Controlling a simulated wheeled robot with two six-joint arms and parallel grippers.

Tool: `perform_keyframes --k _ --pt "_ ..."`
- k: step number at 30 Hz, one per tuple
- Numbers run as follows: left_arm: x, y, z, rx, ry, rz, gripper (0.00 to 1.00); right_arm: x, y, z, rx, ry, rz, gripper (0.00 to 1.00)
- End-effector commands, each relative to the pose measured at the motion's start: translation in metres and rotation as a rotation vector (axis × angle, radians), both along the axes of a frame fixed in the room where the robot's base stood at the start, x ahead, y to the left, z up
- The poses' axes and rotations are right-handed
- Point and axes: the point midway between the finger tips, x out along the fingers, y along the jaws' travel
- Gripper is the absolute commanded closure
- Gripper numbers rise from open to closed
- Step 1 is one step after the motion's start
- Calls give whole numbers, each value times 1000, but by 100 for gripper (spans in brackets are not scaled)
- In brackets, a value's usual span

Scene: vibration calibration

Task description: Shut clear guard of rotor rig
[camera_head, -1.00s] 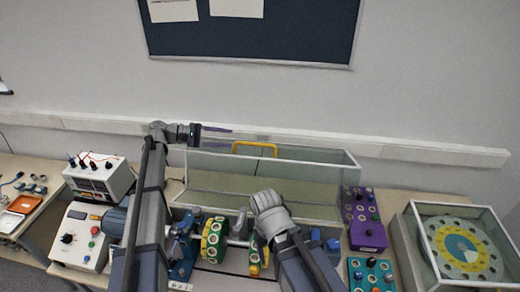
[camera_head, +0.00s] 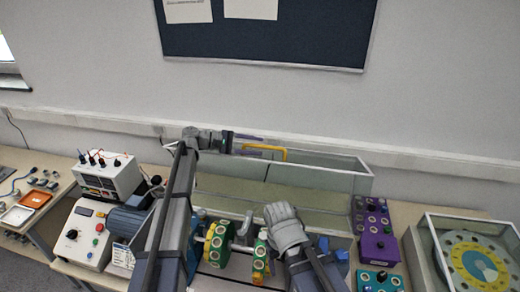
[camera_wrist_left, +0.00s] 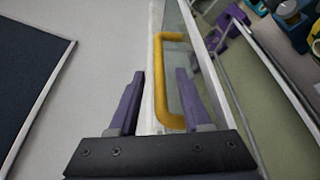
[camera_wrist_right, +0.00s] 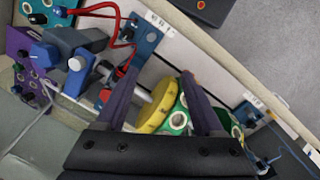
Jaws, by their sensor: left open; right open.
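The clear guard (camera_head: 315,173) of the rotor rig stands raised, its long panel extending behind the rotor. Its yellow handle (camera_head: 268,152) is at the top edge. My left gripper (camera_head: 252,144) is open at the handle's left part; in the left wrist view its fingers (camera_wrist_left: 158,76) lie either side of the handle (camera_wrist_left: 160,95) in the picture, with no grip on it. The rotor's green and yellow discs (camera_head: 216,243) sit below the guard. My right gripper (camera_wrist_right: 160,73) is open over the rotor, with a disc (camera_wrist_right: 160,108) seen beyond its fingers; the head view hides these fingers.
A purple control box (camera_head: 376,243) and a teal box (camera_head: 377,280) stand right of the rig. A glass-covered dial unit (camera_head: 478,258) is at the far right. White instrument boxes (camera_head: 108,176) stand at left. A wall with a dark board (camera_head: 265,35) is behind.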

Motion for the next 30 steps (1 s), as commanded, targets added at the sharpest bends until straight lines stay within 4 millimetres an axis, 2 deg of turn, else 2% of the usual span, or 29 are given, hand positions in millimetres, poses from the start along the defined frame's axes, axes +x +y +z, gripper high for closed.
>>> perform_keyframes --k 6,16,28,30 --pt "2 -18 -5 0 0 0 52 0 0 -5 0 0 1 31" --pt "2 -19 -4 1 0 1 53 0 0 -4 0 0 1 31" --pt "2 -19 -5 1 0 1 98 0 0 -4 0 0 1 31" --pt "2 -19 -5 1 0 1 100 0 0 -4 0 0 1 31"
